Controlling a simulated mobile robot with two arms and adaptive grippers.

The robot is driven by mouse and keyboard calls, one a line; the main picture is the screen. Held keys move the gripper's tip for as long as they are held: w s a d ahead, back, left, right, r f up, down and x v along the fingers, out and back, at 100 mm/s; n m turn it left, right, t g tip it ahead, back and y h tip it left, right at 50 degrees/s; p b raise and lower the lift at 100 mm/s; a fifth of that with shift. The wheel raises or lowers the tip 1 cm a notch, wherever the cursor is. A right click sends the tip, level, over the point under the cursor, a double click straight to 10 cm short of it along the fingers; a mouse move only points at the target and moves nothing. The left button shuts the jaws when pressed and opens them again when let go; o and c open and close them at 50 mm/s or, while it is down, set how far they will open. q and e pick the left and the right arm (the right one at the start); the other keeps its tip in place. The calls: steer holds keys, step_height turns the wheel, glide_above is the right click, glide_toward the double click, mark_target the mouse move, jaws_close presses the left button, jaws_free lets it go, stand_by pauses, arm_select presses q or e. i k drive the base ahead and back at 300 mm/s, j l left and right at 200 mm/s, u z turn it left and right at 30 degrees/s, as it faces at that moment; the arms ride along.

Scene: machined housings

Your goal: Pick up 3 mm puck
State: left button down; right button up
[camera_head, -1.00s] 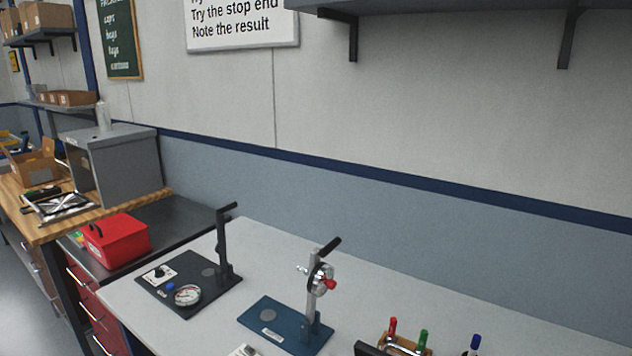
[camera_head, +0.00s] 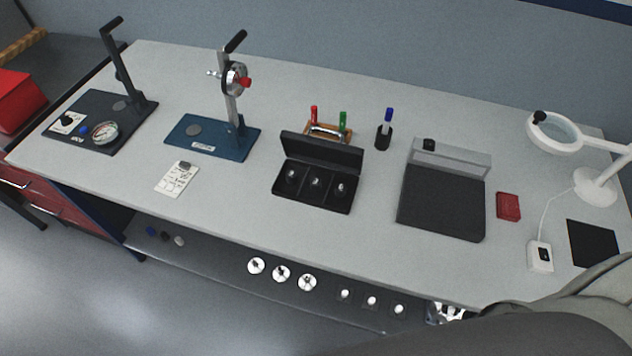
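An open black case (camera_head: 313,205) lies near the middle of the bench, its lid tilted up at the back. Three small metal pieces with light tops sit in its compartments: left (camera_head: 291,175), middle (camera_head: 316,182) and right (camera_head: 340,188). They may be the pucks, but no size marking is readable, so I cannot tell which is 3 mm. Neither of my grippers is in view. A dark grey part, probably of my own arm, covers the bottom right corner.
A blue-based dial stand (camera_head: 213,151) and a black-based stand (camera_head: 100,149) stand left. A grey block with a dark plate (camera_head: 440,207) and a magnifier lamp (camera_head: 553,132) stand right. Several discs and knobs lie on the lower shelf (camera_head: 215,262). The bench front before the case is clear.

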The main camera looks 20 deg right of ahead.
mark_target(315, 183)
steer(key=z, duration=1.35)
steer(key=k+j+z, duration=0.6)
steer(key=k+z, duration=0.25)
steer(key=i, duration=0.1)
